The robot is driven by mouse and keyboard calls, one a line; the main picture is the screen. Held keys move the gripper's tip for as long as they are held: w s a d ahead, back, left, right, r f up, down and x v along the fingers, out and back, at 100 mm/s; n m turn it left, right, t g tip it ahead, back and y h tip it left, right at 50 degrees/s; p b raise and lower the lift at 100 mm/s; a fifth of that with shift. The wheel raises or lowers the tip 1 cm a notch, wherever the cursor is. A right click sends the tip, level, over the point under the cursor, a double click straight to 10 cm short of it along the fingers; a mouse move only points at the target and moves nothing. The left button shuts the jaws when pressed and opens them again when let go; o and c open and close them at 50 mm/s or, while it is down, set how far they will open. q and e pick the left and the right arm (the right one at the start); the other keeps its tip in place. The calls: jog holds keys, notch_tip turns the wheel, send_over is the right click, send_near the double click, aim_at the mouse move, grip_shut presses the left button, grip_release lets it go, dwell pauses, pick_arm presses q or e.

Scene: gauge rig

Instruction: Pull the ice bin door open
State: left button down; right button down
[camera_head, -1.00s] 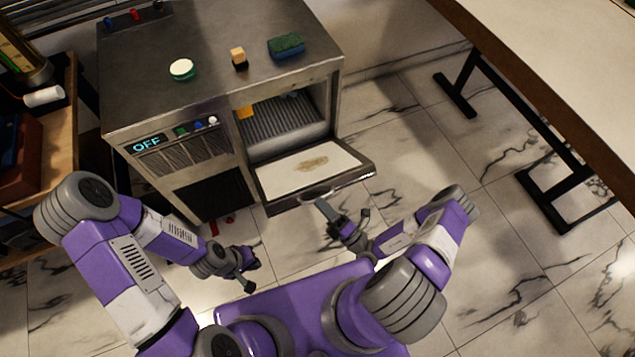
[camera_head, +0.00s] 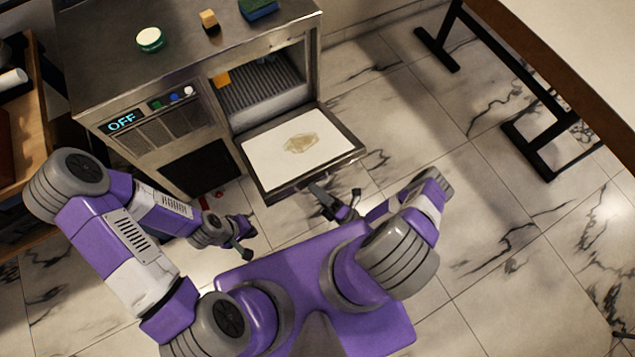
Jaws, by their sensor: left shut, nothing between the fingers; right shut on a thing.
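The ice bin door (camera_head: 268,160) hangs folded down and out from the front of the steel ice machine (camera_head: 85,62), its pale inner panel with a brownish stain facing up. The ribbed bin opening (camera_head: 262,88) shows behind it. My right gripper (camera_head: 322,192) is at the door's outer edge, shut on the door handle, which is mostly hidden by the fingers and the edge. My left gripper (camera_head: 246,238) is shut and empty, to the left of the door and apart from it.
On the machine's top are a white-topped green round container (camera_head: 150,39), a small wooden-topped block (camera_head: 209,19) and a green-blue sponge (camera_head: 258,8). A display (camera_head: 121,123) reads OFF. A table (camera_head: 575,55) with black legs stands right. Marble floor is clear between.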

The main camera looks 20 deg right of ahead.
jog(key=shift+w+d+f+h, duration=0.2)
jog(key=shift+w+f+h, duration=0.1)
jog(key=shift+w, duration=0.25)
jog(key=c, duration=1.5)
grip_release()
jog(key=shift+w, duration=0.1)
jog(key=shift+o, duration=0.2)
jog(key=shift+f, duration=0.1)
jog(key=s+d+f+p, duration=0.1)
jog(key=s+d, duration=0.7)
jog(key=s, duration=0.4)
jog(key=shift+s, duration=0.4)
jog(key=shift+a, duration=0.1)
